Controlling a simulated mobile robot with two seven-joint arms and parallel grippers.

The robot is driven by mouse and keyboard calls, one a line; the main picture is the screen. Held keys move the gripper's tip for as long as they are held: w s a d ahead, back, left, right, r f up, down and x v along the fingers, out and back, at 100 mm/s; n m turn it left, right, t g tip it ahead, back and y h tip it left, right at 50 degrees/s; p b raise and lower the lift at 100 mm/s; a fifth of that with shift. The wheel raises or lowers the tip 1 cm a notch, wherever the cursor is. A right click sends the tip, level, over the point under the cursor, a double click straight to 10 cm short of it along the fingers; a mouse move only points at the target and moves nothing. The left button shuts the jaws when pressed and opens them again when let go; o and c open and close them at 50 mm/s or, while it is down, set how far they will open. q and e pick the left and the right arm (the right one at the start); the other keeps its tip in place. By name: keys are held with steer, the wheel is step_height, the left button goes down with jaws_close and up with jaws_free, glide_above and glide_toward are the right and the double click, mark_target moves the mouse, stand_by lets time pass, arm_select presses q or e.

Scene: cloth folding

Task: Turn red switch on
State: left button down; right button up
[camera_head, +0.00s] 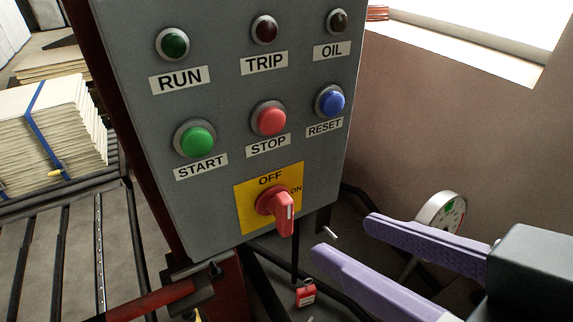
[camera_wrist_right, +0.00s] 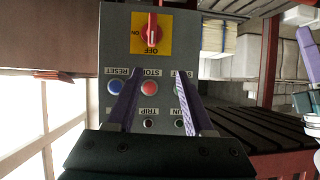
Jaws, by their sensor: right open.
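The red rotary switch (camera_head: 278,207) sits on a yellow plate (camera_head: 249,213) low on the grey control panel. OFF is printed above its knob and ON at its right. Its handle points down, away from the OFF word. The switch shows upside down at the top of the right wrist view (camera_wrist_right: 152,32). My right gripper (camera_head: 345,237) is open and empty, right of and slightly below the switch, with its purple fingers apart and not touching it. In the wrist view a purple piece (camera_wrist_right: 308,55) at the right edge looks like a finger of my left gripper.
The grey panel (camera_head: 230,120) also carries green START, red STOP and blue RESET buttons and dark lamps above. A round gauge (camera_head: 442,212) stands behind my right fingers. A red padlock-like tag (camera_head: 305,294) hangs below the panel. A roller conveyor with stacked sheets (camera_head: 55,125) is at left.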

mark_target(289, 218)
steer(key=w+a+f+t+y+b, duration=0.25)
steer(key=f+t+b, duration=0.25)
steer(key=f+b, duration=0.8)
steer(key=shift+m+h, duration=0.3)
steer(key=shift+h, duration=0.05)
steer(key=w+a+r, duration=0.1)
steer(key=w, duration=0.2)
steer(key=w+a, duration=0.1)
steer(key=w, duration=0.1)
steer(key=w+a+r+b, duration=0.1)
steer(key=w, duration=0.2)
steer(key=shift+w+a+r, duration=0.1)
steer(key=shift+w+r, duration=0.25)
steer(key=shift+w+a, duration=0.3)
steer(key=shift+w, duration=0.2)
jaws_close()
